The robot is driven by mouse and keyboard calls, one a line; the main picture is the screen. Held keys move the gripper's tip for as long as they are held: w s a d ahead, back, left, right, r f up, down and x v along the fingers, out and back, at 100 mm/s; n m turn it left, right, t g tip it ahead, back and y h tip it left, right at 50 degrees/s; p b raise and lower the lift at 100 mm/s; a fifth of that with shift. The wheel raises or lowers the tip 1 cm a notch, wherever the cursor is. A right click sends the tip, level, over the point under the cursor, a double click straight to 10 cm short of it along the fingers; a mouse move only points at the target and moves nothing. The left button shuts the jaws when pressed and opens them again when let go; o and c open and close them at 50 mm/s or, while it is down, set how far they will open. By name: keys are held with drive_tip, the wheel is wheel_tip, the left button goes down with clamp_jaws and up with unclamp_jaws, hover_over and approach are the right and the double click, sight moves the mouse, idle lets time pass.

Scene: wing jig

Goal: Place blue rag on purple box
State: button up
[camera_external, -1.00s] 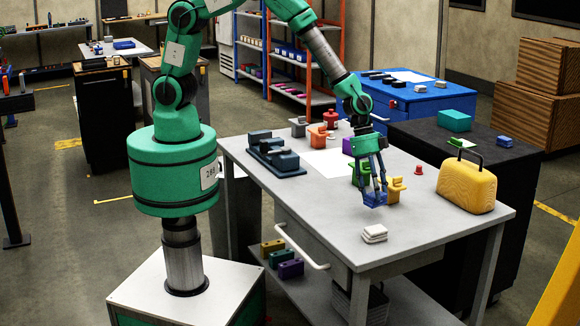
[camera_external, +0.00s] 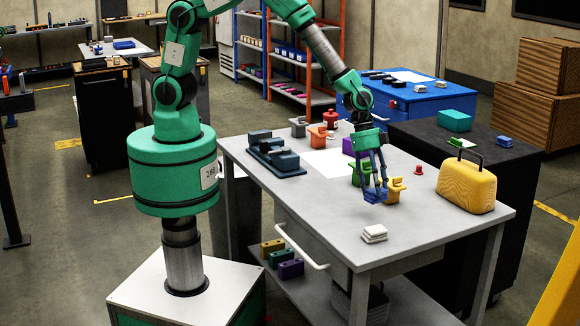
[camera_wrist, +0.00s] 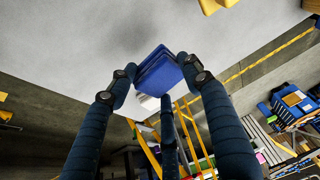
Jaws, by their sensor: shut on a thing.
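My gripper (camera_external: 375,193) is shut on a folded blue rag (camera_wrist: 160,72), held between its fingertips above the right half of the grey workbench (camera_external: 440,230). In the external view the rag is small, low between the fingers. A purple box (camera_external: 348,146) stands on the bench farther back and left of the gripper. It is partly hidden behind the arm and a green block. The box does not show in the wrist view.
A green block (camera_external: 358,175) and a yellow clamp-like part (camera_external: 396,188) stand close to the gripper. A yellow case (camera_external: 467,185) stands at right. A white sheet (camera_external: 325,163) lies left of the purple box.

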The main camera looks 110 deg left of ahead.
wheel_tip(320, 180, up, 12)
drive_tip(key=f, duration=0.1)
drive_tip(key=s+a+n, duration=0.1)
drive_tip(key=s+a, duration=0.3)
drive_tip(key=a, duration=0.6)
drive_tip(key=s+a+n+y+b, duration=0.1)
drive_tip(key=s+a+n, duration=0.15)
drive_tip(key=a, duration=0.75)
drive_tip(key=s+a+n, duration=0.1)
drive_tip(key=s+a, duration=0.3)
drive_tip(key=a, duration=0.6)
drive_tip(key=s+a+n+y, duration=0.1)
drive_tip(key=s+a+n, duration=0.2)
drive_tip(key=s+a, duration=1.4)
drive_tip(key=shift+s+t+y+b, duration=0.25)
drive_tip(key=shift+t+y+b, duration=0.15)
wheel_tip(320, 180, down, 4)
drive_tip(key=shift+s+a+f, duration=0.1)
drive_tip(key=shift+a, duration=0.05)
drive_tip(key=shift+c, duration=0.2)
drive_tip(key=shift+f, duration=0.5)
